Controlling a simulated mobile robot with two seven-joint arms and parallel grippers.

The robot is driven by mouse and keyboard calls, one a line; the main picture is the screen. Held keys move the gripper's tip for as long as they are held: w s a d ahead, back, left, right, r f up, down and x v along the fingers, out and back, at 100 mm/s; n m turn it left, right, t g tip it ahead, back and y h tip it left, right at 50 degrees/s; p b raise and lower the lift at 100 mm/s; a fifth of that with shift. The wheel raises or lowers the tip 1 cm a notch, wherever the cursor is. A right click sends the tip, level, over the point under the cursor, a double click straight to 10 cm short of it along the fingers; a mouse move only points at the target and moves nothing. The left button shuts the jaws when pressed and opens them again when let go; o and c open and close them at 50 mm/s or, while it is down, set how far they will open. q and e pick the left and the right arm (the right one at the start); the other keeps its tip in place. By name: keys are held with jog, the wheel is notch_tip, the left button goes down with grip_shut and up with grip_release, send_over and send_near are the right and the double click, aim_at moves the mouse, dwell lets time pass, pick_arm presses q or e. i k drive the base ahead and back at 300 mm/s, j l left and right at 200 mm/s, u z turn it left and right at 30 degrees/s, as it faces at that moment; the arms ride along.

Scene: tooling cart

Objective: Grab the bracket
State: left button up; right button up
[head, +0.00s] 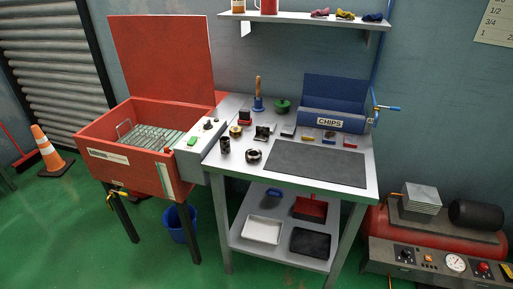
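A small dark and grey angular part (262,132) sits on the left half of the grey bench top. It may be the bracket, but it is too small to tell for sure. A brass-coloured ring (236,131) lies left of it, and a dark ring-shaped part (254,156) lies in front. A flat grey block (288,131) is to its right. Neither of my grippers shows in the head view.
The bench (371,183) carries a dark mat (315,164), mostly clear, and a blue CHIPS bin (335,108) at the back. A red parts washer (120,158) with raised lid adjoins on the left. A red compressor (385,240) stands right. Trays fill the lower shelf.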

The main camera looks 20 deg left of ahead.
aim_at(262, 133)
jog(key=i, duration=0.4)
jog(key=i+u, duration=0.2)
jog(key=u, duration=0.2)
jog(key=i+l+u, duration=0.2)
jog(key=u, duration=0.2)
